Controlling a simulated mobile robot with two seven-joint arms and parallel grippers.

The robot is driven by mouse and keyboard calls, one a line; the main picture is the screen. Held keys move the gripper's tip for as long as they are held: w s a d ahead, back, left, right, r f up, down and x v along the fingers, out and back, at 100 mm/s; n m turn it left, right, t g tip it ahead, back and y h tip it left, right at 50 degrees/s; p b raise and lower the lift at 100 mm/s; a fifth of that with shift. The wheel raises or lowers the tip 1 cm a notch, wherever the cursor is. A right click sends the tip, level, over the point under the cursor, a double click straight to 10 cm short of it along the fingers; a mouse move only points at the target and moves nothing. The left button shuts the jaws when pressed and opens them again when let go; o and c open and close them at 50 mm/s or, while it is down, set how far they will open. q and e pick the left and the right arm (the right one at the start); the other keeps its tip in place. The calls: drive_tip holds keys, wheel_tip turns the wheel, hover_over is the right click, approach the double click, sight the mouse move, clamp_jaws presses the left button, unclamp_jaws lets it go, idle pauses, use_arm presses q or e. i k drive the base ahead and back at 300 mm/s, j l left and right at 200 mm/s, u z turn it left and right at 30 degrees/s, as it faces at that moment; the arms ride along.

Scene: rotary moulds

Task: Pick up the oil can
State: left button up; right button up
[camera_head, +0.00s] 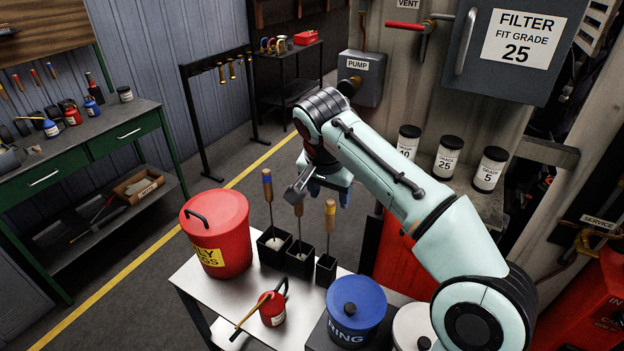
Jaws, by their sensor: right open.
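A small red oil can (272,309) with a pale label, a dark handle and a long yellow spout stands near the front of the light table. Its spout points down and to the left. My right gripper (318,194) is open and empty, with its fingers above the tools in the black holders, higher than the oil can and behind it. It touches nothing that I can make out. My left gripper is out of view.
Grade canisters (447,158) stand at right. A green workbench (120,133) with small cans is at left.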

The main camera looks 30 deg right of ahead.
sight(270, 306)
drive_tip(key=k+j, duration=0.75)
drive_tip(key=j, duration=0.2)
